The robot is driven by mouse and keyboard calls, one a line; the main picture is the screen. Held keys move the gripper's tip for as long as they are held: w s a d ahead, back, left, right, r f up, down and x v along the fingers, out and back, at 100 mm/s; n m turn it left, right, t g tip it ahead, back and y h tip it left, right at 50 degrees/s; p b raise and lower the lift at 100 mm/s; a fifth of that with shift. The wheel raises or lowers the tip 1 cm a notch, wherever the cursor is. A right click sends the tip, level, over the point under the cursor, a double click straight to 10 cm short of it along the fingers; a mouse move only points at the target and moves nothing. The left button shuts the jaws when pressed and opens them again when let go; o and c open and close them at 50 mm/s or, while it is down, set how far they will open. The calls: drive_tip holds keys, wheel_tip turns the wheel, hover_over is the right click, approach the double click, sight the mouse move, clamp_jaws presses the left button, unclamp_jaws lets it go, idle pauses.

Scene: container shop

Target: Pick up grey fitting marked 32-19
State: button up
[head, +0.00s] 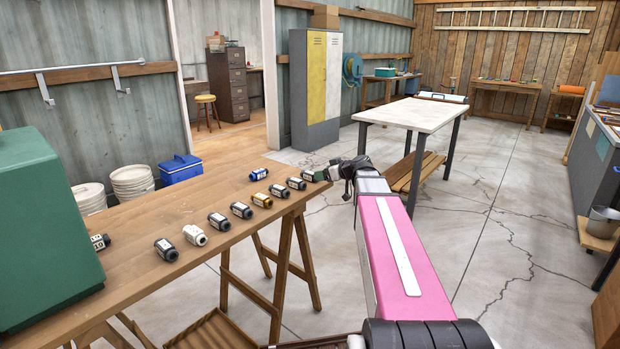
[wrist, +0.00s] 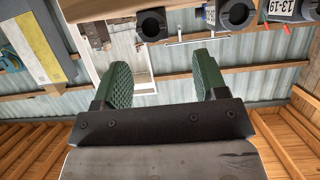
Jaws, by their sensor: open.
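My gripper (head: 324,174) is at the far right end of the wooden table in the head view. In the wrist view its two green fingers (wrist: 160,68) are apart with nothing between them. A dark grey fitting (wrist: 152,25) shows its open end just beyond the fingers in the wrist view. A second dark fitting (wrist: 236,14) is to its right. A third, labelled fitting (wrist: 288,9) at the top right seems to read 13-19. In the head view, a dark fitting (head: 307,176) lies close to my gripper. I cannot read 32-19 on any fitting.
Several fittings line the wooden table (head: 150,212), including a white one (head: 195,235), a yellow one (head: 262,200) and a blue one (head: 259,174). A green box (head: 45,225) stands at the table's left. A white-topped table (head: 412,113) stands beyond my arm.

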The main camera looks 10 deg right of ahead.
sight(310, 176)
drive_tip(key=shift+d+x, duration=0.25)
drive_tip(key=shift+x, duration=3.2)
drive_tip(key=shift+w, duration=0.15)
drive_tip(key=c, duration=1)
